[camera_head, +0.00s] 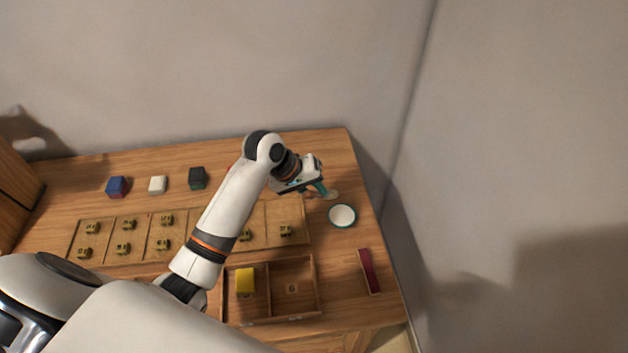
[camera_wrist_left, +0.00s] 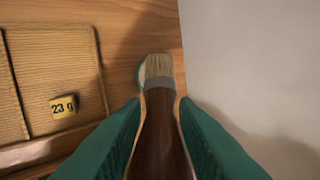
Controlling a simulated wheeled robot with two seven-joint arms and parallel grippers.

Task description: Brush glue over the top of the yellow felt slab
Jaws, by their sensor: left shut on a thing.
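The yellow felt slab (camera_head: 245,280) sits in the left compartment of a wooden box near the table's front. My left gripper (camera_head: 322,190) is over the back right of the table, shut on a brush. In the left wrist view the brush has a dark brown handle (camera_wrist_left: 160,135) and pale bristles (camera_wrist_left: 158,67) pointing away from the green fingers (camera_wrist_left: 158,115). A white dish with a green rim (camera_head: 342,215) stands just in front of the gripper. In the wrist view the bristles overlap the dish and hide most of it; I cannot tell whether they touch. My right gripper is out of view.
A wooden board (camera_head: 262,220) holds several small yellow-labelled pieces. Blue (camera_head: 116,187), white (camera_head: 157,185) and dark green (camera_head: 197,178) blocks stand behind it. A dark red strip (camera_head: 369,271) lies at the right. The wooden box (camera_head: 318,288) has raised walls.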

